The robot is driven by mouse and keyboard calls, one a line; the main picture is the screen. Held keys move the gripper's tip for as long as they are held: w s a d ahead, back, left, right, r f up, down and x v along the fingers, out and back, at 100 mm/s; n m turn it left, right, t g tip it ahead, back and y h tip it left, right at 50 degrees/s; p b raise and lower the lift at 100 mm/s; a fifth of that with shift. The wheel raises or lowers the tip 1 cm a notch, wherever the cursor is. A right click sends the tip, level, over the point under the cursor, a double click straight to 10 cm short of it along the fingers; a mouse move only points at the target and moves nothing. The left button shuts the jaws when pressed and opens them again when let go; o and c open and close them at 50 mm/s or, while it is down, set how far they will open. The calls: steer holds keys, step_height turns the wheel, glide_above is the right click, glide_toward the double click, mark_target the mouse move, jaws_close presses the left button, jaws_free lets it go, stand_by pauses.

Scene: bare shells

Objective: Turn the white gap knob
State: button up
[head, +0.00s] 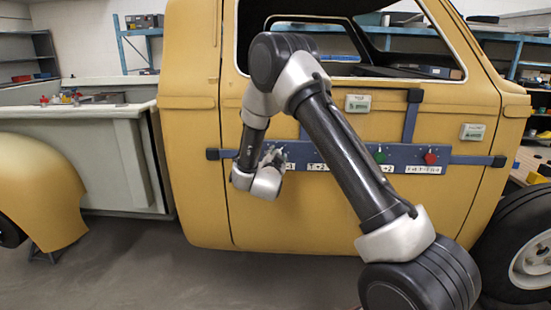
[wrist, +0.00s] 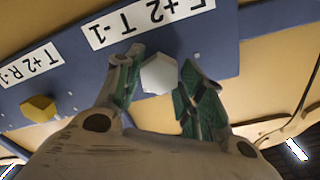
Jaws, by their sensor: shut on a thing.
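The white gap knob (wrist: 161,75) is a pale six-sided knob on a blue panel (head: 347,156) mounted across the yellow truck door. In the wrist view my gripper (wrist: 160,64) has one green-padded finger on each side of the knob and is shut on it. In the head view my gripper (head: 274,156) is at the left part of the panel, and I cannot make out the knob there. A printed label (wrist: 130,20) sits beside the knob, upside down in the wrist view.
A yellow knob (wrist: 40,108) with its own label (wrist: 27,67) is on the same panel. A green knob (head: 380,155) and a red knob (head: 431,157) are farther right. My arm crosses in front of the panel. The floor (head: 200,275) before the door is clear.

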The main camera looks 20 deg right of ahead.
stand_by(0.5)
steer(key=o, duration=1)
steer(key=v, duration=1.2)
